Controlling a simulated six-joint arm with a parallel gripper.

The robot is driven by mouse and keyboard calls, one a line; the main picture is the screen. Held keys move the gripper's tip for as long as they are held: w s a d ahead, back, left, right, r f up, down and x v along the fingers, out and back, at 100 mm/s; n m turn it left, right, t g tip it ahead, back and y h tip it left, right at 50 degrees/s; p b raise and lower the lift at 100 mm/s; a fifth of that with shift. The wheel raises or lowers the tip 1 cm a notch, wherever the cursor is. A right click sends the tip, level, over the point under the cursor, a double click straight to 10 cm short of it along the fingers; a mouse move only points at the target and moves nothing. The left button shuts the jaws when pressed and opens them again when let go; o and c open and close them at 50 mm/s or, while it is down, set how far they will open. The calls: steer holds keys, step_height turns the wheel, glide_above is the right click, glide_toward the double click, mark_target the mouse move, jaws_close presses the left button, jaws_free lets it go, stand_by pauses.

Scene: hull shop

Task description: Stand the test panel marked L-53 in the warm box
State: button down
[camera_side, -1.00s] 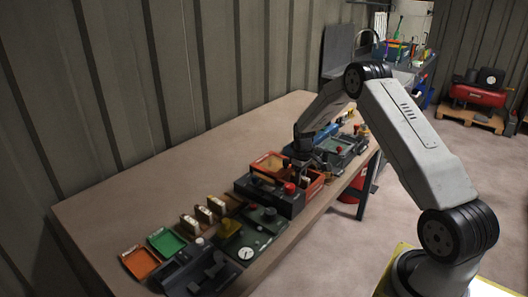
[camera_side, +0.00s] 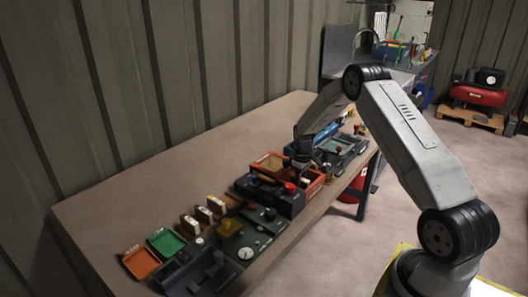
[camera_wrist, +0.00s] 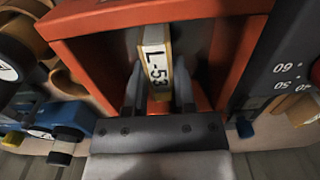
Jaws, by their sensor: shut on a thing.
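The test panel marked L-53 (camera_wrist: 155,68) is a narrow pale piece with a tan edge, its black lettering facing the wrist camera. My gripper (camera_wrist: 158,88) is shut on it, with one dark finger on each side. The panel is between the walls of an orange-red box (camera_wrist: 95,20) in the wrist view. Whether its lower end touches the floor of the box is hidden. In the side view my gripper (camera_side: 303,165) is low over the orange-red box (camera_side: 315,184); the panel cannot be made out there.
A dark unit with a red knob (camera_side: 289,187) stands beside the box. Trays, orange (camera_side: 141,262) and green (camera_side: 166,242), and several small upright pieces (camera_side: 203,214) lie nearer on the bench. A numbered dark face (camera_wrist: 285,75) is close on the right. The bench's back left is clear.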

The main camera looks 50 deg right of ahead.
steer(key=shift+f, duration=0.15)
steer(key=shift+c, duration=1.8)
jaws_free()
steer(key=shift+r, duration=3.95)
steer(key=shift+a, duration=0.15)
steer(key=shift+t, duration=0.3)
steer(key=a+r, duration=0.1)
steer(key=a, duration=0.1)
steer(key=a+r, duration=0.1)
steer(key=a, duration=0.4)
steer(key=shift+s+a+r, duration=0.4)
steer(key=s+a+r+t, duration=0.2)
steer(key=s+a+r, duration=0.1)
steer(key=s+a, duration=1.3)
steer(key=a, duration=0.4)
steer(key=shift+a, duration=0.2)
